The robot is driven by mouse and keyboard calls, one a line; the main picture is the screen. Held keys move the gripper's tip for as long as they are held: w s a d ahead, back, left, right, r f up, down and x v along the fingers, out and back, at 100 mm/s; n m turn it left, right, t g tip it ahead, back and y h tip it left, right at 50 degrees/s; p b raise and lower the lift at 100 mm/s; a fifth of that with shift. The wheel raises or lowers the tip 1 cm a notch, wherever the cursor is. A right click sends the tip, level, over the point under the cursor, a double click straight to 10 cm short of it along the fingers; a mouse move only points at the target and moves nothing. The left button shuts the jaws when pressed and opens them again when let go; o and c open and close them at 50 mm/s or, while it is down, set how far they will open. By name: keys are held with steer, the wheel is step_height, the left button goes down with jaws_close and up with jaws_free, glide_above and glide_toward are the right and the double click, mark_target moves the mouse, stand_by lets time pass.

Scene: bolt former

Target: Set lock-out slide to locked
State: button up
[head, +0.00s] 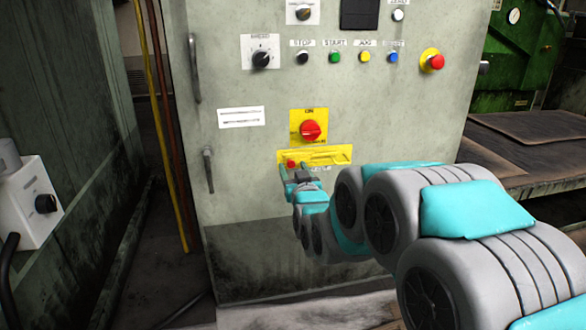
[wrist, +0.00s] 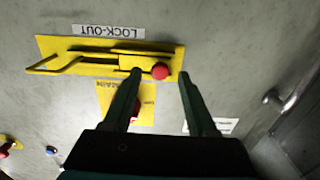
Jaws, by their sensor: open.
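The lock-out slide is a yellow plate with a slot and rail (head: 325,155), low on the grey cabinet front. Its red knob (head: 291,163) sits at the plate's left end. In the wrist view, which is upside down, the yellow plate (wrist: 60,50) lies under a LOCK-OUT label (wrist: 108,31), and the red knob (wrist: 160,71) is at its right end. My gripper (head: 301,174) is open at the plate. In the wrist view its fingertips (wrist: 161,75) are on either side of the knob, with gaps visible. I cannot tell how deep they reach.
The red main switch on its yellow plate (head: 310,129) is just above the slide. A row of buttons (head: 348,57) and a red emergency stop (head: 432,61) are higher up. A door handle (head: 208,169) stands out to the left. My arm covers the lower right.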

steer(key=shift+w+a, duration=0.1)
steer(key=shift+w, duration=0.35)
jaws_close()
stand_by(1.1)
